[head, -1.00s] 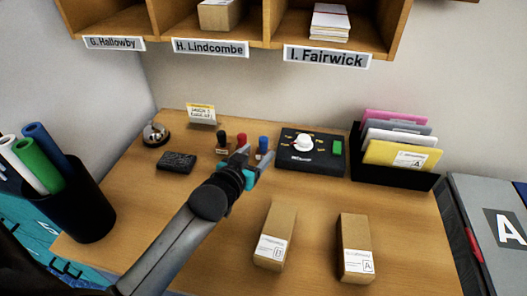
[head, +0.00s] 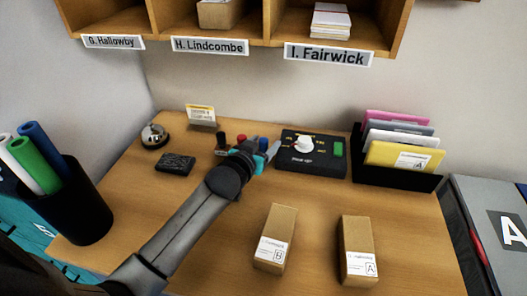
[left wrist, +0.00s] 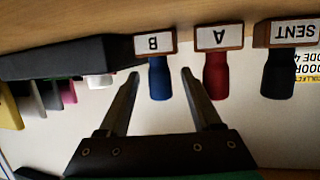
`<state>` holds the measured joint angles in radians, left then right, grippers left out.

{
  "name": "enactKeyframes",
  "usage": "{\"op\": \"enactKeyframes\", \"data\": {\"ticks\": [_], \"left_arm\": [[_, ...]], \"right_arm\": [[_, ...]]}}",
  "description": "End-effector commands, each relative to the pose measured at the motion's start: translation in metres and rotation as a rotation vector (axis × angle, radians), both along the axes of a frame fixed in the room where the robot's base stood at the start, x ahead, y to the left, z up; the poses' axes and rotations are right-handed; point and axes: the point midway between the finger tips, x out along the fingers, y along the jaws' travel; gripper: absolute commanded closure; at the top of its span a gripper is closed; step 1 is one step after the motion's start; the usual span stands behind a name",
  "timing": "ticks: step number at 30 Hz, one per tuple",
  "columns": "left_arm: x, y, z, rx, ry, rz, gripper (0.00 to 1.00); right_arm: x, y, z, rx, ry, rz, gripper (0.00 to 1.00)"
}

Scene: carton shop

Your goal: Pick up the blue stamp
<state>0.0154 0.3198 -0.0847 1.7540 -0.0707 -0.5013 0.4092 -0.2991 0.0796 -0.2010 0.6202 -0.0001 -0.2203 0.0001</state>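The blue stamp (left wrist: 158,78) stands on the desk. In the left wrist view, which shows the scene upside down, its block is marked B and its blue handle appears between my two finger tips. My left gripper (left wrist: 160,73) is open, with a gap on both sides of the handle. In the head view my left gripper (head: 268,150) is at the stamp's place and hides most of it. My right gripper is not in view.
A red stamp (left wrist: 215,75) marked A and a black stamp (left wrist: 278,75) marked SENT stand beside it. A black device (head: 311,162) with a white knob is close on the right. A bell (head: 154,135) stands left.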

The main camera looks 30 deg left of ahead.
Motion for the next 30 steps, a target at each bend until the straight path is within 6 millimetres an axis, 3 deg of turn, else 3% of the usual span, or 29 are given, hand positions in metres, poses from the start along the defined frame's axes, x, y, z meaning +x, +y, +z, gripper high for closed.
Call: {"op": "enactKeyframes", "data": {"ticks": [2, 17, 30], "left_arm": [[-0.0002, 0.0001, 0.0001, 0.0, 0.0, 0.0, 0.44], [-0.0003, 0.0, -0.0001, 0.0, 0.0, 0.0, 1.0], [-0.0002, 0.0, 0.0017, 0.0, -0.001, 0.0, 1.0]], "right_arm": [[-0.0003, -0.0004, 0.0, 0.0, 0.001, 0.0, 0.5], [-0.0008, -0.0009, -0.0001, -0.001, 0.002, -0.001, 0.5], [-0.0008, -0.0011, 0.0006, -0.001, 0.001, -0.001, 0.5]]}}
